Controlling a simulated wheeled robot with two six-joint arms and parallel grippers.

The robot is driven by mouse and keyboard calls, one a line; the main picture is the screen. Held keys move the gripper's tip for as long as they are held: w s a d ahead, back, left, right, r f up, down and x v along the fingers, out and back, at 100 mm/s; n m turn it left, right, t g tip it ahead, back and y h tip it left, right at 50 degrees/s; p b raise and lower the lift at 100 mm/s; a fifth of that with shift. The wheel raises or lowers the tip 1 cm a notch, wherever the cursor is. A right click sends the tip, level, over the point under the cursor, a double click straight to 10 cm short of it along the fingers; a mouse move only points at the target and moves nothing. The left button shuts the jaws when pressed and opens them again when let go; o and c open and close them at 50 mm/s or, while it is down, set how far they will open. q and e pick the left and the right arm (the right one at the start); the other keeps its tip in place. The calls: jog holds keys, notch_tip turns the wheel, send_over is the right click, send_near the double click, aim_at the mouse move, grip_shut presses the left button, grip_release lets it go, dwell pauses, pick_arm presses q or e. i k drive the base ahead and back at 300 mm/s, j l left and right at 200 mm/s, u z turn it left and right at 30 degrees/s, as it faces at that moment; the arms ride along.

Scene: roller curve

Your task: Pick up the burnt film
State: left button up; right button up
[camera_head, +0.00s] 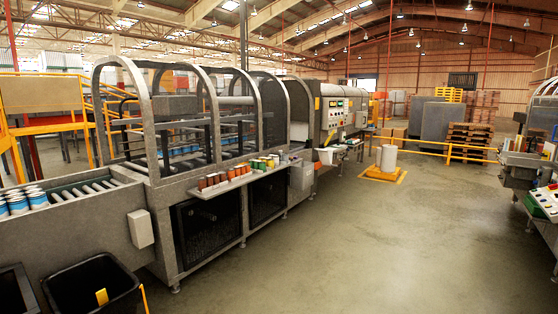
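I cannot pick out a burnt film for certain. A long grey machine (162,195) with arched mesh guards runs from the left foreground toward the back. Dark bars and blue-and-white cans show behind its mesh, with details hidden. A white roll (387,158) stands upright on a low yellow base (383,174) on the floor right of the machine. Neither of my grippers is in view.
A roller conveyor (84,193) with several cans (18,204) is at left. A black bin (88,287) stands below it. A narrow shelf (240,181) with coloured cans juts from the machine. Another machine (525,168) stands at right. The middle floor is clear.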

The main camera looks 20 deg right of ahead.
aim_at(282, 158)
jog(key=i+l+z, duration=0.4)
jog(key=i, duration=0.3)
jog(key=i+z, duration=0.4)
jog(key=i, duration=3.35)
jog(key=i+u, duration=0.25)
jog(key=i, duration=0.2)
jog(key=i+l+u, duration=0.25)
jog(key=i, duration=0.15)
jog(key=i+l+u, duration=0.25)
jog(key=i, duration=0.2)
jog(key=i+l+u, duration=0.25)
jog(key=i, duration=0.15)
